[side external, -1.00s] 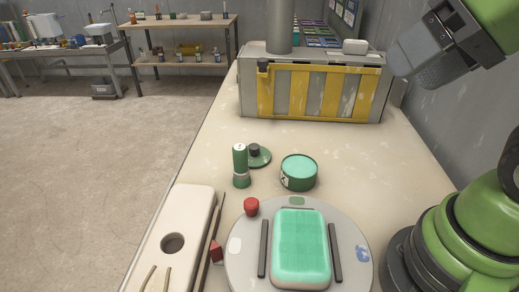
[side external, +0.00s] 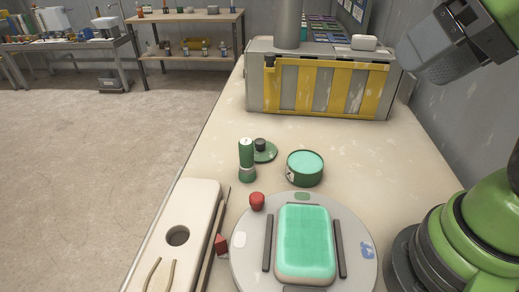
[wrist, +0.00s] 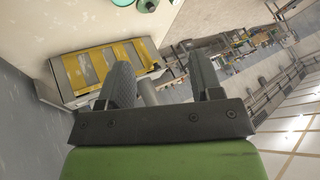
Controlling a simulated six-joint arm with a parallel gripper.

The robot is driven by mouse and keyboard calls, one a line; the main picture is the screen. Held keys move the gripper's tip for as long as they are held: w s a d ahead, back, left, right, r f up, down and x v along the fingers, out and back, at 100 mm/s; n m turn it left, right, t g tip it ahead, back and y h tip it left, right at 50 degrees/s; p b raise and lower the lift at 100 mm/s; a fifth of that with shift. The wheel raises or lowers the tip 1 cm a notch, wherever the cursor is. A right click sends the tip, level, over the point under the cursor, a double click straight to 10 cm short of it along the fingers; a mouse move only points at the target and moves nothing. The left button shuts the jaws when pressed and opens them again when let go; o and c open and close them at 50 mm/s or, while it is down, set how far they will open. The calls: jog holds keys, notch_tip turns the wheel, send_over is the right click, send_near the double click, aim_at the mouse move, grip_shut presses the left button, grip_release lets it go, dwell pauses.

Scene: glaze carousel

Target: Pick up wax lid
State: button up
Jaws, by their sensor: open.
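The wax lid is a flat green disc with a black knob (side external: 264,153). It lies on the bench in the side view, just behind and right of a green cylinder (side external: 246,164). A round green tin filled with pale green wax (side external: 305,166) stands open to its right. In the wrist view a dark green round thing (wrist: 147,5), likely the lid, is cut off at the top edge. My gripper (wrist: 161,76) is open and empty, with its two grey fingers apart, well away from the lid. Its fingertips cannot be made out in the side view.
A round grey turntable (side external: 250,255) holds a green glazed block (side external: 305,242) between dark bars, with a red knob (side external: 257,202) at its rim. A pale board (side external: 190,215) lies left. A yellow-striped cabinet (side external: 320,88) stands behind. Bare bench lies between cabinet and lid.

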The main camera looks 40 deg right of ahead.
jog(key=w+r+n+g, duration=0.1)
jog(key=w+r, duration=0.1)
jog(key=w, duration=0.4)
jog(key=n+g+h, duration=0.2)
jog(key=n+g, duration=0.4)
jog(key=n, duration=0.2)
send_over(262, 141)
notch_tip(262, 141, down, 26)
jog(key=shift+d+f, duration=0.1)
jog(key=shift+d, duration=0.05)
jog(key=shift+a+f, duration=0.2)
jog(key=shift+f, duration=2.85)
jog(key=c, duration=1)
